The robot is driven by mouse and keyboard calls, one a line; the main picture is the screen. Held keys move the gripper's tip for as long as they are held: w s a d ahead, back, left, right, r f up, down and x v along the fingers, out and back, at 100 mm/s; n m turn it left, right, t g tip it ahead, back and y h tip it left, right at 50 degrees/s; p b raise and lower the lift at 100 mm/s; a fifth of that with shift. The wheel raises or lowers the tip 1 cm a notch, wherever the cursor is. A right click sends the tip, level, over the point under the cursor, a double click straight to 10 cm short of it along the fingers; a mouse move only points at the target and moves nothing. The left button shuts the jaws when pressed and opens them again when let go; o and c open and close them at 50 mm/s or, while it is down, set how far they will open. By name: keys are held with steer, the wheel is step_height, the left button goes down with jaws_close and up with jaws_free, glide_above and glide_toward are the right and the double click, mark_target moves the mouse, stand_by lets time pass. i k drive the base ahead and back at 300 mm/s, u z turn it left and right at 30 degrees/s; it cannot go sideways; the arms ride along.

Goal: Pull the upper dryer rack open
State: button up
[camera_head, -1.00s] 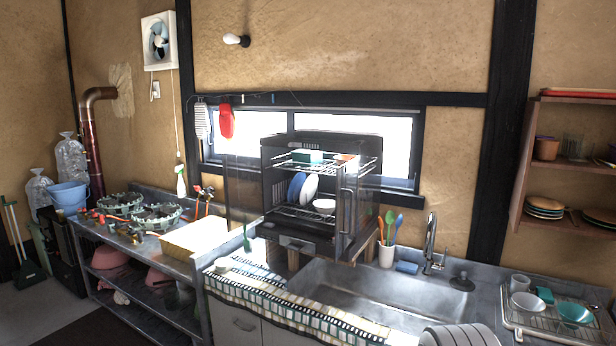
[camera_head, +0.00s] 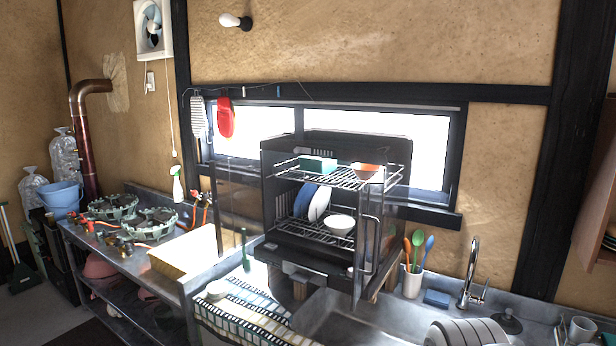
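The dish dryer (camera_head: 330,143) is a dark cabinet standing behind the sink's left end, with its front open. Its upper rack (camera_head: 343,178) is a wire shelf that carries a green box (camera_head: 318,165) and an orange-rimmed bowl (camera_head: 366,171). The rack's front edge shows at the cabinet's open front; how far out it sits is hard to tell. The lower rack (camera_head: 318,232) holds a blue plate (camera_head: 304,199), a white plate (camera_head: 320,203) and a white bowl (camera_head: 340,224). A door with an upright handle (camera_head: 361,262) stands at the right side. My gripper is not in view.
The sink (camera_head: 340,318) lies in front and to the right, with a tall faucet (camera_head: 470,275) and a utensil cup (camera_head: 412,282). A patterned cloth (camera_head: 245,318) covers the counter at front left. A gas stove (camera_head: 150,222) stands farther left.

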mark_target(338, 173)
steer(key=u, duration=0.7)
steer(key=i, duration=1)
steer(key=u, duration=0.75)
